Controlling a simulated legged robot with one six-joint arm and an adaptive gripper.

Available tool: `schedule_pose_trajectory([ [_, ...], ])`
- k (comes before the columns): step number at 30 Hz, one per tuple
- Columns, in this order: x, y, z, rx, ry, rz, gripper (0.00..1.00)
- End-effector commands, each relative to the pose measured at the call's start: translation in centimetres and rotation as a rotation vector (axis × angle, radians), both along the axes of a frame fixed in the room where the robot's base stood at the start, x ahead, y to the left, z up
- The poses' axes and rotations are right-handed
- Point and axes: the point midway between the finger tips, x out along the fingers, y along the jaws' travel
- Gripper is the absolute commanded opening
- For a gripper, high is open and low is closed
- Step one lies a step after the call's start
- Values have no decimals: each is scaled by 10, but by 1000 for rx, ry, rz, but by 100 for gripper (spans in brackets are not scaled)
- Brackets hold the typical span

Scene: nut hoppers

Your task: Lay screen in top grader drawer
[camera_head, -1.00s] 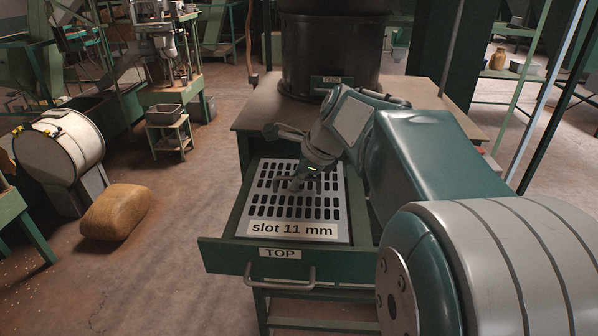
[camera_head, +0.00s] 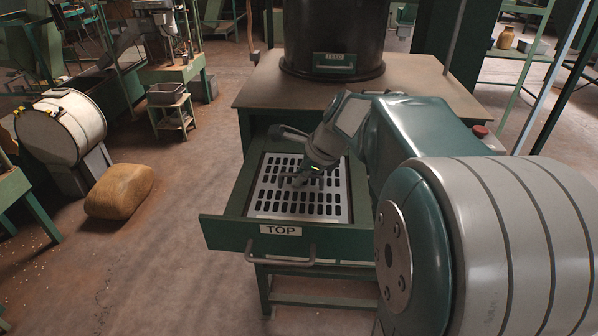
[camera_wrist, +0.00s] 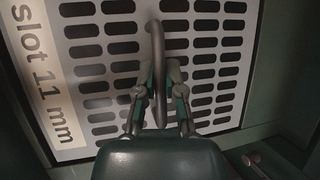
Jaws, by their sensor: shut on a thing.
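A light grey slotted screen (camera_head: 275,208) lies inside the open drawer marked TOP (camera_head: 225,234) in the head view. My gripper (camera_head: 301,180) is over the screen's middle and shut on that handle, as the wrist view shows (camera_wrist: 158,95). The frames do not show clearly whether the screen touches the drawer floor.
The drawer has a bar handle (camera_head: 280,260) on its front. Behind it is a brown tabletop (camera_head: 262,95) with a large dark drum (camera_head: 335,35) marked FEED. A red button (camera_head: 480,131) sits at right. A brown sack (camera_head: 120,190) lies on the open floor at left.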

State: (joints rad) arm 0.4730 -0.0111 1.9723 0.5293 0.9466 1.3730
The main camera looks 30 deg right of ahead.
Motion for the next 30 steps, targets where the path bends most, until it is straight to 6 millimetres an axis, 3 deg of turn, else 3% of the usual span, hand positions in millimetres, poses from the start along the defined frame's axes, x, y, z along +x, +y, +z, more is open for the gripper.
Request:
schedule_pose_trajectory([
  [8,0,0,0,-1,-2,-1,0],
  [9,0,0,0,-1,-2,-1,25],
  [11,0,0,0,-1,-2,-1,52],
  [23,-1,0,1,0,0,-1,52],
  [30,-16,-9,33,-3,-4,-4,52],
])
